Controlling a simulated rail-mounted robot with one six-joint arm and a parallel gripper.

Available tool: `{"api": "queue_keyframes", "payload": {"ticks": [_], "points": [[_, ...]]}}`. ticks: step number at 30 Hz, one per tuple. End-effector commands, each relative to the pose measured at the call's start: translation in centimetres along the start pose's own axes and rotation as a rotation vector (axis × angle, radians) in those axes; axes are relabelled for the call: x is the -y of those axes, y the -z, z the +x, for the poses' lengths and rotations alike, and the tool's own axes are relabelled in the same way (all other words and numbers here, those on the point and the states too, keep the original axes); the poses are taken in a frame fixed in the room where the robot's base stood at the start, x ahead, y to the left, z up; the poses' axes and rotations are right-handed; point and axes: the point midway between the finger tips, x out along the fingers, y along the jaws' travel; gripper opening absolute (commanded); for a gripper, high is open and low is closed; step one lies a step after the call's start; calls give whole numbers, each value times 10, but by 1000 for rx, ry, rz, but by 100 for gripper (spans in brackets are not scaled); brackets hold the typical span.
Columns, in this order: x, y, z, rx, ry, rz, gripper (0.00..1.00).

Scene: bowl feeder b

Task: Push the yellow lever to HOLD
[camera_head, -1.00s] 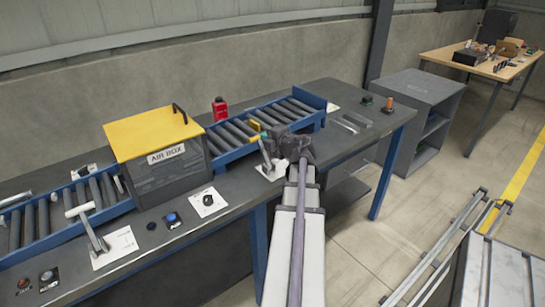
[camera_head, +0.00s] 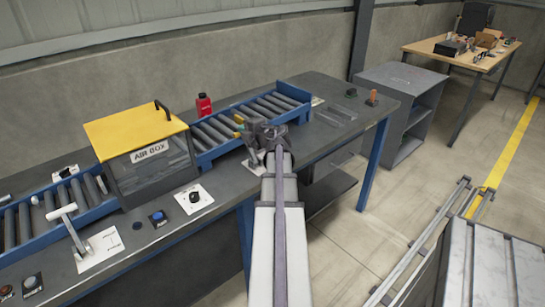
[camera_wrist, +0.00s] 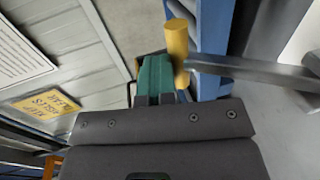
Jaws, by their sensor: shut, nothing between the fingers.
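The lever's yellow grip (camera_wrist: 177,45) shows in the wrist view on the end of a grey bar (camera_wrist: 245,68). My gripper (camera_wrist: 154,75) has green fingers, shut and empty, just left of the grip in that view. I cannot tell whether they touch it. In the head view my gripper (camera_head: 242,132) is over the back conveyor side of the bench, with a small yellow part (camera_head: 239,119) by its tip. The lever's white base plate (camera_head: 253,168) is partly hidden behind my arm. The HOLD marking is not readable.
The yellow-topped AIR BOX (camera_head: 145,160) stands left of my gripper. A red bottle (camera_head: 204,105) stands at the back. A white-handled lever (camera_head: 70,225) and a black knob (camera_head: 194,197) are on the bench at left.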

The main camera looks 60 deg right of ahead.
Motion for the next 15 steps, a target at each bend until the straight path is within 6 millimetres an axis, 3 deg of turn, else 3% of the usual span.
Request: {"api": "queue_keyframes", "payload": {"ticks": [8,15], "points": [[-5,1,-5,-2,0,-1,0],[-38,8,-41,-10,0,-2,0]]}}
